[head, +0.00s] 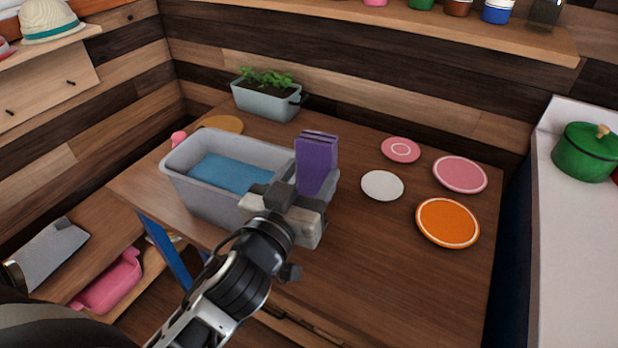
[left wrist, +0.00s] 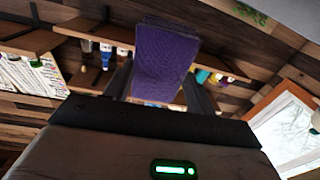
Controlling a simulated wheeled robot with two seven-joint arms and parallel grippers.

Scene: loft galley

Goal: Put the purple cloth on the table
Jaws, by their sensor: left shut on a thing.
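The purple cloth (head: 316,163) is folded and stands upright in my left gripper (head: 295,197), which is shut on its lower part. In the left wrist view the purple cloth (left wrist: 165,62) sits between the two fingers of the left gripper (left wrist: 160,88). In the head view the cloth is in front of the right end of a grey bin and above the wooden table (head: 370,265). The gripper hides the cloth's lower edge, so I cannot tell whether it touches the bin. My right gripper is not in view.
The grey bin (head: 183,184) on the table holds something flat and blue (head: 233,174). A planter (head: 265,103) stands at the back. Pink plates (head: 460,175), a white plate (head: 382,186) and an orange plate (head: 447,222) lie on the right. The table's front middle is bare.

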